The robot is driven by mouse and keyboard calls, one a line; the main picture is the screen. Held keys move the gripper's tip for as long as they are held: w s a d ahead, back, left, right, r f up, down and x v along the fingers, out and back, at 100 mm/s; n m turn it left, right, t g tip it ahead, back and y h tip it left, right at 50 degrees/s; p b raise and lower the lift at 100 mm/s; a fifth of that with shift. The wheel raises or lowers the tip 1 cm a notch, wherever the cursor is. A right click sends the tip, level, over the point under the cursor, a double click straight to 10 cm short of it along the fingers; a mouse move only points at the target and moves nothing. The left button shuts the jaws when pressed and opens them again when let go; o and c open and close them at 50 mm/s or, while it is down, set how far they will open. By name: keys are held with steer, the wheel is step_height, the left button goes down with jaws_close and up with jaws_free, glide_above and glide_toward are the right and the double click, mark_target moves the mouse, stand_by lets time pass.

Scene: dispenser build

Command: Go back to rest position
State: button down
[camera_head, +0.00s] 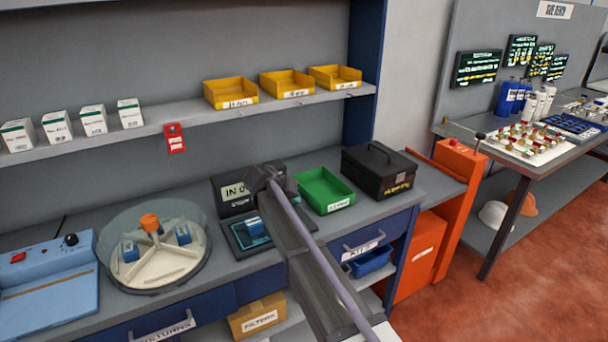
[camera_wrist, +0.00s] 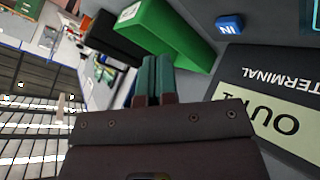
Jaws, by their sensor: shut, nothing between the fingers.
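My gripper (camera_wrist: 158,68) shows in the wrist view with its two teal fingers together and nothing between them. In the head view my arm reaches up from the bottom to the bench, its far end in front of the terminal (camera_head: 235,192); I cannot make out the fingers there. The terminal's display reads "IN 0" in the head view, and "OUT 1" shows upside down in the wrist view (camera_wrist: 270,112). A blue block (camera_head: 253,226) sits on the pad in front of the terminal.
A round clear-sided dispenser (camera_head: 202,262) stands left of the terminal. A green bin (camera_head: 323,188) and black case (camera_head: 378,170) stand right. Yellow bins (camera_head: 230,93) and white boxes (camera_head: 93,120) line the shelf above. An orange cabinet (camera_head: 455,200) stands past the bench end.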

steer(key=shift+n+g+y, duration=0.7)
steer(key=shift+n+g, duration=0.2)
steer(key=s, duration=0.2)
steer(key=s+d+f, duration=0.1)
steer(key=s, duration=0.1)
steer(key=s+f, duration=0.1)
steer(key=s, duration=0.2)
steer(key=shift+d+f, duration=0.15)
steer(key=shift+d, duration=0.2)
steer(key=s+d+f+g+y, duration=0.1)
steer(key=s+d+g+y, duration=0.1)
steer(key=s+d, duration=0.9)
steer(key=s+d+f+m+g+y, duration=0.1)
steer(key=s+d+f+g+y, duration=0.1)
steer(key=s+d, duration=0.9)
steer(key=s+y, duration=0.1)
steer(key=s, duration=0.5)
steer(key=shift+m, duration=0.3)
